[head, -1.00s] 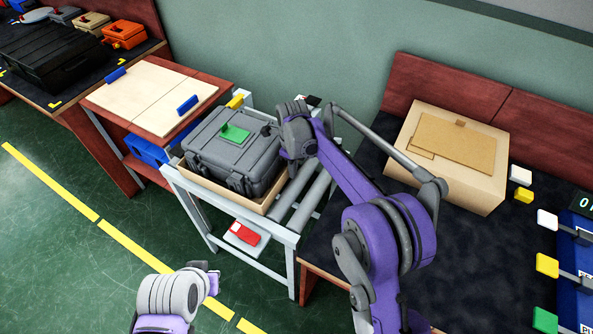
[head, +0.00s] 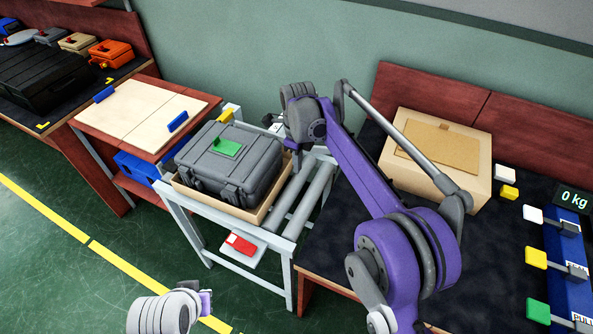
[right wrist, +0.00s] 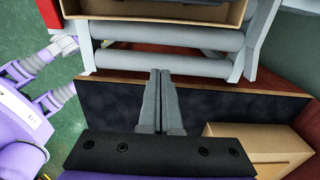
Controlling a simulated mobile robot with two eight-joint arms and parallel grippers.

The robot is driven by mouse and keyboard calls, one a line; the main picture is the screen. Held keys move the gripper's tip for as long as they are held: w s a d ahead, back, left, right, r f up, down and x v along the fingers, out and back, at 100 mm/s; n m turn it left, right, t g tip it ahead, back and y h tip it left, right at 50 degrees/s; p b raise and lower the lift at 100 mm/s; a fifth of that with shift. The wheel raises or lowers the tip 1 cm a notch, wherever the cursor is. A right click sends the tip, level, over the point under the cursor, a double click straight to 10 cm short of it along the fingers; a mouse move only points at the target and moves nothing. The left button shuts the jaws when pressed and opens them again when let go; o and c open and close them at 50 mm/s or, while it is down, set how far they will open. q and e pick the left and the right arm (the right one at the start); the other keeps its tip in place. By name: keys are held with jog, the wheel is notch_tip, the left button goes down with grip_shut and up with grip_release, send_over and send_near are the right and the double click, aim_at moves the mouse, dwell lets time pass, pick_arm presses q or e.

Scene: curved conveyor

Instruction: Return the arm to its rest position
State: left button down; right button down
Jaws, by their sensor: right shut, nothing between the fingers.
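My right arm reaches over the roller conveyor (head: 310,205) in the head view, its wrist above the rollers and right of the grey case. In the right wrist view my right gripper (right wrist: 160,72) has its two fingers together with nothing between them, above the conveyor's near rollers and the dark bench top. In the head view its fingers are mostly hidden behind the wrist. My left gripper (head: 206,301) shows only in part at the lower left of the head view, over the floor; its opening is unclear.
The grey case (head: 235,172) with a green patch lies in a cardboard tray (head: 225,205) on the conveyor. A closed carton (head: 475,172) stands on the dark bench (head: 365,185) at right. Levers (head: 538,257) line the right edge. Green floor at left is free.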

jog(key=shift+r, duration=0.25)
jog(key=s+d+r+n+t+p, duration=0.1)
jog(key=s+d+r+n+p, duration=0.1)
jog(key=s+d+r+n, duration=0.35)
jog(key=s+d+r+n+t+p, duration=0.1)
jog(key=s+d+r+n+t, duration=0.15)
jog(key=s+n, duration=0.5)
jog(key=s+d+f+n+t+p, duration=0.1)
jog(key=s+d+f+n, duration=0.1)
jog(key=s+n, duration=0.3)
jog(key=s+d+f+n+t+p, duration=0.1)
jog(key=s+n, duration=0.5)
jog(key=s, duration=0.7)
jog(key=shift+s+d+f+p, duration=0.15)
jog(key=shift+d+f+p, duration=0.3)
jog(key=shift+f+p, duration=0.2)
